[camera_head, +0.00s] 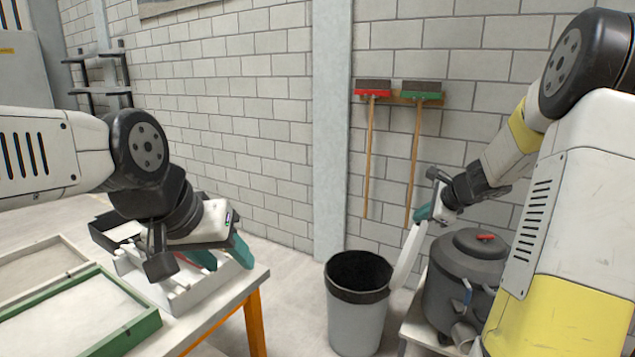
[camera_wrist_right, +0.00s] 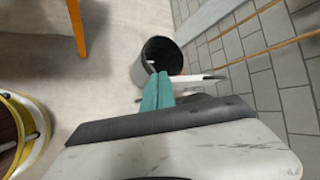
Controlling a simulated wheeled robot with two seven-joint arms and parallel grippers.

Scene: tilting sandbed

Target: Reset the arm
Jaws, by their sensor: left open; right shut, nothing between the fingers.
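My left gripper (camera_head: 222,254) is open, with teal fingers pointing down over a white tray-like rack (camera_head: 180,290) at the table's right end. My right gripper (camera_head: 424,213) is shut, in the air between the bin and the dark pot. Its teal fingers lie close together in the right wrist view (camera_wrist_right: 157,92). A long white piece (camera_head: 408,258) hangs or stands just below the right gripper in the head view. I cannot tell whether it touches the fingers. A white piece also shows behind the fingertips in the wrist view (camera_wrist_right: 195,79).
A grey bin (camera_head: 356,318) with a black rim stands on the floor. A dark lidded pot (camera_head: 465,275) sits on a low stand right of it. A red brush (camera_head: 373,92) and a green brush (camera_head: 421,95) hang on the wall. A green-framed tray (camera_head: 140,329) lies front left.

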